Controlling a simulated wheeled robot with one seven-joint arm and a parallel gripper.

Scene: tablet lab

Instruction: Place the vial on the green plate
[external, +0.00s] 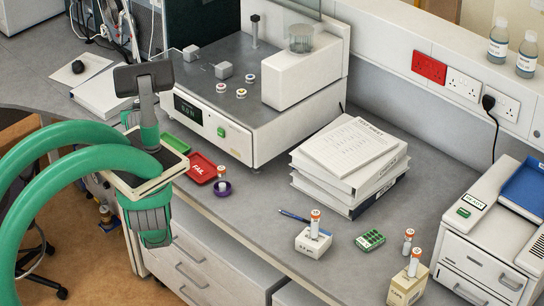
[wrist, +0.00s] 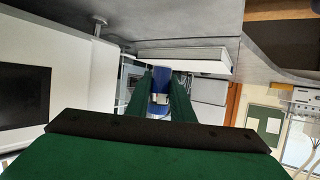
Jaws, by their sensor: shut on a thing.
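In the wrist view my gripper (wrist: 162,86) has its two green fingers closed around a small blue and white thing (wrist: 159,98), which seems to be the vial. The fingers hide part of it. In the external view my green arm comes in from the left, its end near the table's front-left edge. The jaws and held vial are not clear there. The green plate (external: 174,143) lies flat in front of the white instrument, just right of my arm. No vial shows on the visible part of it.
A red plate marked FAIL (external: 201,168) lies right beside the green one. The white instrument (external: 262,130) rises behind. Binders (external: 350,165) and orange-capped vials (external: 315,222) stand farther right.

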